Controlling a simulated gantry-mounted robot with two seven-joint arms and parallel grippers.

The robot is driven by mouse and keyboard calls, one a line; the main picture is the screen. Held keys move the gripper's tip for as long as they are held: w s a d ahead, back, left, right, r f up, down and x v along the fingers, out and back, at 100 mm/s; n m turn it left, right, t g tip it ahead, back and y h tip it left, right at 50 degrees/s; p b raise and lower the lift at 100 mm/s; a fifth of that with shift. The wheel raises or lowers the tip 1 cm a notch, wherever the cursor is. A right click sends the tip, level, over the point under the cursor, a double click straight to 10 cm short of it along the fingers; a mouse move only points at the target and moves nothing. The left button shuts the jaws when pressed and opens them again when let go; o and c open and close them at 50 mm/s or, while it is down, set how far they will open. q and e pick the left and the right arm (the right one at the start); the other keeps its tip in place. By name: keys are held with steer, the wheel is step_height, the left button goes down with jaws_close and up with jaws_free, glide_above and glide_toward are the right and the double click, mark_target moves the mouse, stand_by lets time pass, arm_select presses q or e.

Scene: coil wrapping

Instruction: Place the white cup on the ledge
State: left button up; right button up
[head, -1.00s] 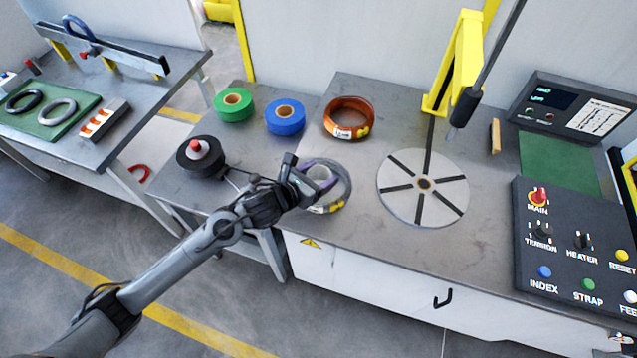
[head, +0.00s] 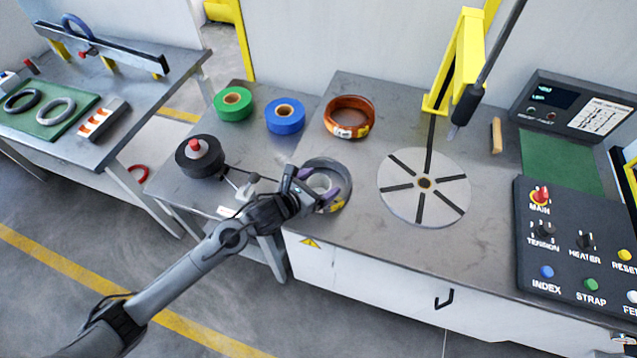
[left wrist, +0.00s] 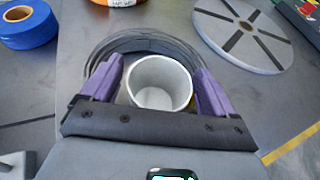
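The white cup (left wrist: 160,83) stands upright and empty between the purple fingers of my left gripper (left wrist: 162,75) in the left wrist view. Narrow gaps show between the fingers and the cup wall, so the gripper looks open around it. In the head view the cup (head: 320,183) is partly hidden by my left gripper (head: 318,190). A grey wire coil (head: 338,168) lies around the cup on the table. A raised grey bar (head: 110,52) on yellow supports stands on the left table; I cannot tell if it is the ledge. My right gripper is not in view.
Green tape (head: 233,104), blue tape (head: 284,117) and a copper coil (head: 349,117) lie behind the gripper. A black spool (head: 199,157) is to its left. A slotted disc (head: 424,187) lies to the right, below a yellow post (head: 462,60). A control panel (head: 575,250) is far right.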

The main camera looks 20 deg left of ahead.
arm_select(q)
steer(key=shift+r, duration=0.1)
steer(key=shift+r, duration=0.2)
steer(key=p+v, duration=0.1)
steer(key=v, duration=0.9)
steer(key=s+f+n+g+y, duration=0.1)
steer(key=s+f+n+g, duration=0.1)
steer(key=s+n, duration=0.3)
steer(key=s+f+n+g+y, duration=0.1)
steer(key=s+n, duration=0.4)
steer(key=n, duration=0.9)
steer(key=s+a+f+n+g+y, duration=0.1)
steer(key=s+f+n+g+y, duration=0.1)
steer(key=n, duration=0.7)
steer(key=shift+s+f+g, duration=0.25)
steer(key=shift+s+f, duration=0.35)
steer(key=shift+s, duration=0.25)
steer(key=shift+s+f+g, duration=0.25)
steer(key=shift+s+f, duration=0.4)
steer(key=shift+s, duration=0.2)
steer(key=shift+o, duration=0.2)
steer(key=s+f+n+g, duration=0.1)
steer(key=s+n+g, duration=0.1)
steer(key=s+n, duration=0.4)
steer(key=n, duration=0.2)
steer(key=shift+f+n+g, duration=0.2)
steer(key=shift+n+g, duration=0.2)
steer(key=shift+s+d+f+n, duration=0.1)
steer(key=shift+s+n, duration=0.35)
steer(key=shift+n, duration=0.05)
